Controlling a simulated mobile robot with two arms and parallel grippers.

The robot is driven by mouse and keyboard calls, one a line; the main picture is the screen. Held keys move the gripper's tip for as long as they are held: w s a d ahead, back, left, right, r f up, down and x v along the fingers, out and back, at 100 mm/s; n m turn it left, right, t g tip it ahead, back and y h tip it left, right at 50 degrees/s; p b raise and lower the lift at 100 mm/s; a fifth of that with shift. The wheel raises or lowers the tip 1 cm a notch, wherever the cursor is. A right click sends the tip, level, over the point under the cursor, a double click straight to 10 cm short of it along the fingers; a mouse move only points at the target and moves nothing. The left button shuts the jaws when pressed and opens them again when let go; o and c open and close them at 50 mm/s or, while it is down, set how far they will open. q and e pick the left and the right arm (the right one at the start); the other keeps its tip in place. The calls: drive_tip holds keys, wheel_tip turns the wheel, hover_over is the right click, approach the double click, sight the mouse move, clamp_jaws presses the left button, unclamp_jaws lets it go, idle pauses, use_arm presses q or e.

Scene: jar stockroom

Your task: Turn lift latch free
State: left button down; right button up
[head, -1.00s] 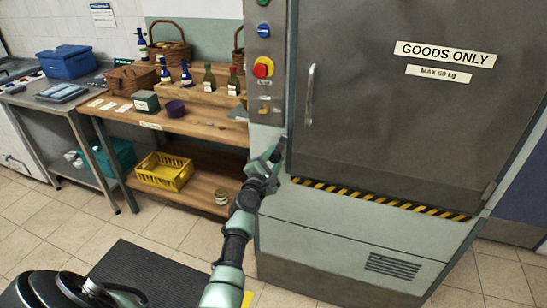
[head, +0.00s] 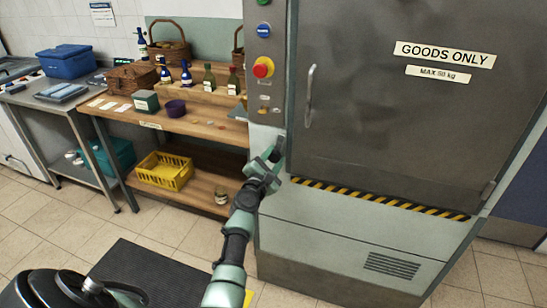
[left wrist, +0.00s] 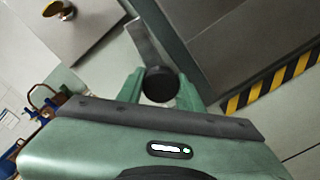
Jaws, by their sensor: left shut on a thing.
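The goods lift door (head: 400,120) is closed, with a vertical handle (head: 310,95) at its left side. My left gripper (head: 273,152) is at the lower left corner of the door, by the frame edge. In the left wrist view, its two green fingers (left wrist: 160,88) are shut on the latch, with a dark round knob (left wrist: 160,84) between them. A grey latch bar (left wrist: 147,45) runs up from the knob. In the head view the gripper mostly hides the latch. My right gripper is not in view.
A control panel (head: 264,90) with a red and yellow button (head: 263,67) stands above the gripper. A wooden bench (head: 205,126) with bottles and baskets is to the left. A yellow crate (head: 164,171) sits on its lower shelf. Tiled floor lies in front.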

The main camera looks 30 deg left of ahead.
use_arm(q)
drive_tip(key=shift+w+d+r+n, duration=0.1)
drive_tip(key=shift+d+r+n, duration=0.05)
drive_tip(key=shift+r+n, duration=0.3)
idle(2.0)
drive_tip(key=c, duration=0.9)
unclamp_jaws()
drive_tip(key=shift+d+f, duration=0.1)
drive_tip(key=shift+f, duration=0.25)
drive_tip(key=p+v, duration=0.1)
drive_tip(key=v, duration=0.7)
drive_tip(key=shift+w, duration=0.1)
